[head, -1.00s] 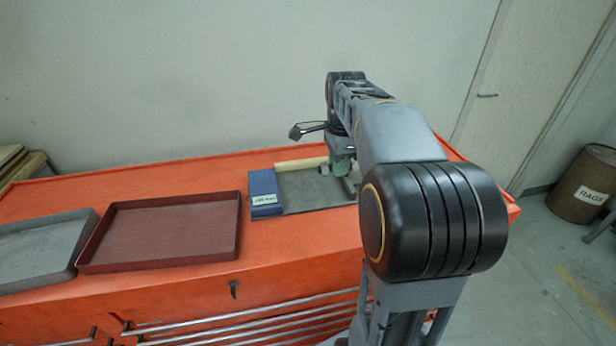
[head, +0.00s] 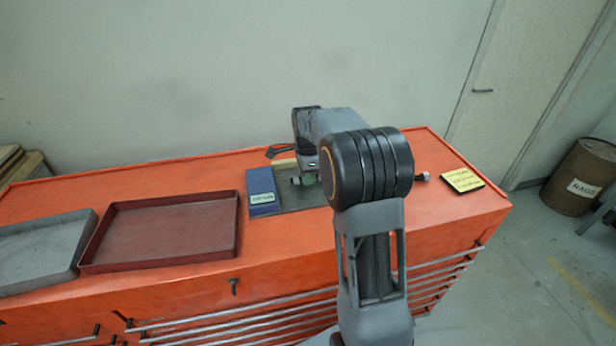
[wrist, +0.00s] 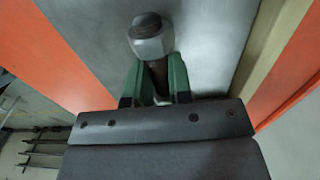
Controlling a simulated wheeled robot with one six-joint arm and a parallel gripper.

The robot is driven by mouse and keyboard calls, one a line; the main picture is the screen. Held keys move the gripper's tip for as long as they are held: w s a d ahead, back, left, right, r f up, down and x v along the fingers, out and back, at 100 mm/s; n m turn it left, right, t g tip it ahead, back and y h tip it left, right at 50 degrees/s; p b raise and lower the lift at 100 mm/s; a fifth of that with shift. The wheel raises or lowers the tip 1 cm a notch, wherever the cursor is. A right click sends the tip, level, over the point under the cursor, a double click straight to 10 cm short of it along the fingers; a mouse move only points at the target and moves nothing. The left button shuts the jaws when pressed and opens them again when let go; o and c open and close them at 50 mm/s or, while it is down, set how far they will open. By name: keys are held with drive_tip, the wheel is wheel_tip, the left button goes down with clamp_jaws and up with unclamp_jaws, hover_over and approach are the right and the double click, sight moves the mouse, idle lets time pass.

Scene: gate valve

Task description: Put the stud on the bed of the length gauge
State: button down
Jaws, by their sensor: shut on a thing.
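The stud (wrist: 158,76) is a dark rusty rod with a grey hex nut (wrist: 152,42) near one end. My gripper (wrist: 155,82) is shut on it, with a green finger on each side of the shank. In the head view my gripper (head: 309,180) is low over the length gauge, partly hidden by my arm. The gauge has a dark grey bed (head: 284,203), a blue labelled block (head: 262,188) at its left and a cream strip (head: 284,163) at the back. The bed fills much of the wrist view (wrist: 215,45). I cannot tell whether the stud touches it.
A dark red tray (head: 160,260) and a grey tray (head: 35,270) stand on the orange bench (head: 225,285) to the left. A small metal piece with a nut (head: 423,176) and a yellow note (head: 463,179) are at the right. The bench front right is clear.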

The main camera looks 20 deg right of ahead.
drive_tip(key=shift+f, duration=0.35)
drive_tip(key=shift+f, duration=0.15)
drive_tip(key=c, duration=1)
unclamp_jaws()
drive_tip(key=shift+c, duration=0.2)
